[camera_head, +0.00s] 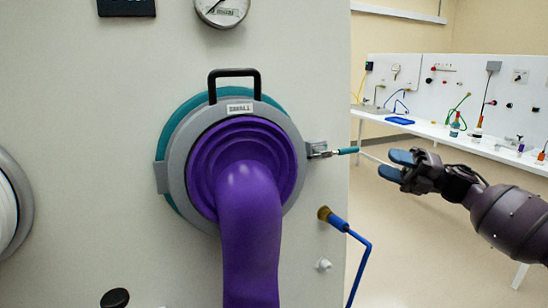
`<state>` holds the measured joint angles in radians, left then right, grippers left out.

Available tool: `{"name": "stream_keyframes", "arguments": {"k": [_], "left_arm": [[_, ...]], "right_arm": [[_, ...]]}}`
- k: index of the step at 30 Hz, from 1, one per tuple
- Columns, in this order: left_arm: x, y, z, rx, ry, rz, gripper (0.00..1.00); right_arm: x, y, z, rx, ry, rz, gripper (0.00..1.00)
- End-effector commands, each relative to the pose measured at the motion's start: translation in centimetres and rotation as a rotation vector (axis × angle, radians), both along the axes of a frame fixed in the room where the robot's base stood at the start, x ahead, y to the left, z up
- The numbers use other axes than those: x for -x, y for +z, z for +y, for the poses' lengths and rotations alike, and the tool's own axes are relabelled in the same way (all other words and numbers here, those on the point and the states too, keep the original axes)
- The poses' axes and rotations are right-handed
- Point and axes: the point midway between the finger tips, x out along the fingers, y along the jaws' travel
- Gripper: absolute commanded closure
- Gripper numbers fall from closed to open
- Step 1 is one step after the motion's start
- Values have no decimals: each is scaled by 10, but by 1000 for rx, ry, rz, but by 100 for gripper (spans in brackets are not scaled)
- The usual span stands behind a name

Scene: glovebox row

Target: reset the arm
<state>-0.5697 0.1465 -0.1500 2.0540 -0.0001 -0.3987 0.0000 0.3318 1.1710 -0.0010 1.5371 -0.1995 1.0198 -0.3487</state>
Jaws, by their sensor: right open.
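My right arm comes in from the right edge. Its gripper (396,165) is open and empty, with blue-padded fingers pointing left. It hangs in the air to the right of a teal-tipped latch handle (346,151), with a visible gap between them in the picture. The latch sits on the right side of a round grey port ring (177,170) with a purple glove sleeve (247,215) hanging out of it. My left gripper is not in view.
The pale glovebox wall (80,110) fills the left. A blue hose (361,262) with a brass fitting sticks out below the latch. A black handle (234,73) tops the port. A white bench (430,131) with lab items stands behind at right. Floor between is clear.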

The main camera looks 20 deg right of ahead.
Motion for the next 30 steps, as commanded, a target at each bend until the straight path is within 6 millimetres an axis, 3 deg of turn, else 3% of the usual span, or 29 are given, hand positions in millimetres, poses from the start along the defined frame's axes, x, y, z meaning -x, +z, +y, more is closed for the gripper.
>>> {"name": "stream_keyframes", "arguments": {"k": [5,11,14,17,20,22,26,30], "left_arm": [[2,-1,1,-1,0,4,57],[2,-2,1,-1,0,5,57],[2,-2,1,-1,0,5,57],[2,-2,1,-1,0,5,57],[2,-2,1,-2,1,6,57],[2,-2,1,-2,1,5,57],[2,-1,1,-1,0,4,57],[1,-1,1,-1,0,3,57]], "right_arm": [[-5,0,-3,-17,-28,28,59],[-32,7,-11,-113,-203,131,59],[-45,0,-6,-210,-291,207,59],[-52,-32,2,-327,-373,321,59],[-50,-80,11,-455,-458,463,59],[-42,-122,20,-548,-519,579,59],[-17,-195,39,-700,-620,783,59],[24,-267,64,-845,-714,990,59]]}}
